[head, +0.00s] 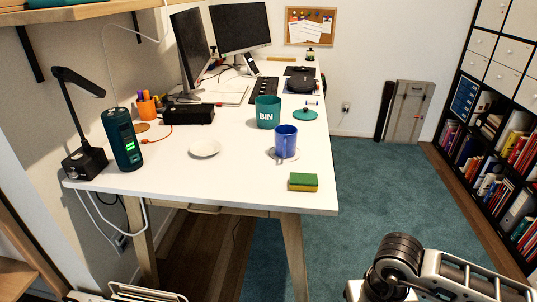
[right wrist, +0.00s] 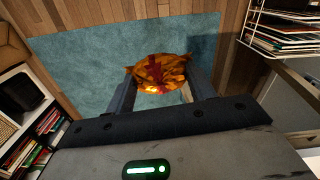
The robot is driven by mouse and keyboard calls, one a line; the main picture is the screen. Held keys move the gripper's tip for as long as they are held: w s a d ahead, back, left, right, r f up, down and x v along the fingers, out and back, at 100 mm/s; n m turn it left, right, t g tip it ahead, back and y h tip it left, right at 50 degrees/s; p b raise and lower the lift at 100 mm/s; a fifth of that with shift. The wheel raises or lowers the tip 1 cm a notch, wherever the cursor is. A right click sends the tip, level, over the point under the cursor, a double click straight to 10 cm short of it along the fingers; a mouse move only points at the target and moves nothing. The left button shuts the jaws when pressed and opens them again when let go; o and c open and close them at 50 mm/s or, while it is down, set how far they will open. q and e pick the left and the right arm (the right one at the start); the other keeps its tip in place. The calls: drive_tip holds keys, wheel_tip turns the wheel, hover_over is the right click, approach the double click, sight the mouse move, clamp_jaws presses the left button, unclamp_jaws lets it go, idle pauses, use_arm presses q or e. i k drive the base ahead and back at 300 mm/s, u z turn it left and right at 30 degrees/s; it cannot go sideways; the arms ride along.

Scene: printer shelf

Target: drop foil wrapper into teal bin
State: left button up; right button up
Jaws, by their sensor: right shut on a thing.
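The teal bin (head: 268,113), marked BIN, stands on the white desk (head: 240,177) behind a blue mug. Its opening faces up, and I cannot see what is inside. The foil wrapper (right wrist: 158,72), crumpled and shiny orange-gold with red, is between the fingers of my right gripper (right wrist: 160,84) in the right wrist view. The right gripper is shut on it, above the floor. In the head view my right arm shows at the lower right, and its gripper and the wrapper are out of frame. My left gripper is in neither view.
The blue mug (head: 286,141) stands in front of the bin, and the teal lid (head: 305,114) lies to its right. A green-yellow sponge (head: 303,182) is near the desk's front right edge. A white plate (head: 205,148) and teal speaker (head: 122,139) are further left. Teal carpet right of the desk is clear.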

sight(267, 124)
drive_tip(key=u, duration=0.15)
drive_tip(key=k, duration=0.1)
drive_tip(key=z, duration=1.5)
drive_tip(key=i, duration=4.25)
drive_tip(key=u, duration=4.45)
drive_tip(key=i, duration=0.5)
drive_tip(key=u, duration=0.1)
